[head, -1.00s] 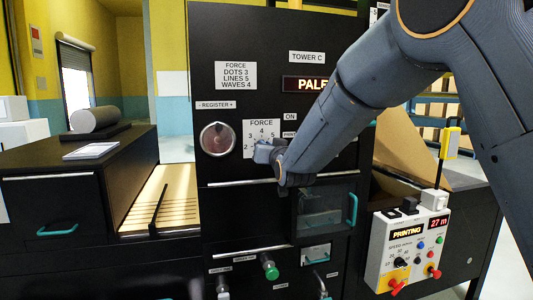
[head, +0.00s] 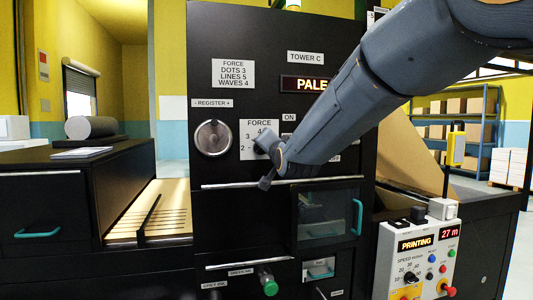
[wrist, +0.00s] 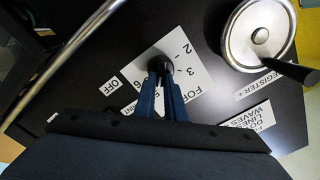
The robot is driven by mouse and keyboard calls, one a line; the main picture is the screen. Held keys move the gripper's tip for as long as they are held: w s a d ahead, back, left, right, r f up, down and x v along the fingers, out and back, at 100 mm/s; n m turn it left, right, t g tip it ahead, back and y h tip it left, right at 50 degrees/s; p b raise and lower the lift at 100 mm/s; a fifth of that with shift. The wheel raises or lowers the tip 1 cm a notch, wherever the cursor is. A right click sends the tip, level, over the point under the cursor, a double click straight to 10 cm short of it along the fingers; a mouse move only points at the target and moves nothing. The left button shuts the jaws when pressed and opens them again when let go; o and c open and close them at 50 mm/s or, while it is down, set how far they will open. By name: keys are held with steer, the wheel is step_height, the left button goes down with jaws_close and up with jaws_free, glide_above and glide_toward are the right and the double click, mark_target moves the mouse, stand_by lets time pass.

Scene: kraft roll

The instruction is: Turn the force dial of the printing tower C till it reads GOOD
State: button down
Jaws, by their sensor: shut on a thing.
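Tower C (head: 305,58) is a black panel. Its lit display (head: 312,84) reads PALE. The white FORCE dial plate (head: 258,126) sits below the display, with numbers around it. In the wrist view, the black dial knob (wrist: 160,62) stands on the plate (wrist: 188,72), and my gripper's blue fingers (wrist: 165,82) are shut on it. The knob's pointer is hidden, so its setting cannot be read. In the head view, my gripper (head: 264,145) is at the dial, covering the plate's lower right part.
A metal REGISTER handwheel (head: 212,137) is left of the dial; its dark handle (wrist: 292,72) shows in the wrist view. A FORCE notice (head: 232,72) reads dots 3, lines 5, waves 4. A silver rail (head: 240,184) runs below. A PRINTING control box (head: 415,262) is at lower right.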

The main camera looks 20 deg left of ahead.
stand_by(0.4)
steer(key=c, duration=1.8)
jaws_free()
steer(key=shift+s, duration=0.15)
steer(key=shift+b+v, duration=1.1)
steer(key=shift+v, duration=2.65)
steer(key=s+d+f+n+g+h, duration=0.1)
steer(key=s+d+f+g+h, duration=0.25)
steer(key=d+f, duration=0.85)
steer(key=s+d+f+g+h, duration=0.2)
steer(key=d+f+g+h, duration=0.15)
steer(key=d+f, duration=0.9)
steer(key=s+d+f+g+h, duration=0.1)
steer(key=s+d+f+g, duration=0.1)
steer(key=s+d+f, duration=0.3)
steer(key=s+d+f+n+g, duration=0.1)
steer(key=s+d+f+g, duration=0.2)
steer(key=s, duration=0.8)
steer(key=s+d+f+g+h, duration=0.1)
steer(key=s+d+f+g, duration=0.2)
steer(key=s+d+f, duration=0.3)
steer(key=shift+s+d+f+n+h, duration=0.15)
steer(key=shift+s+d+f, duration=0.05)
steer(key=shift+s+f, duration=0.3)
steer(key=shift+s+d+f+n+h, duration=0.2)
steer(key=shift+s+f, duration=0.15)
steer(key=shift+s, duration=0.15)
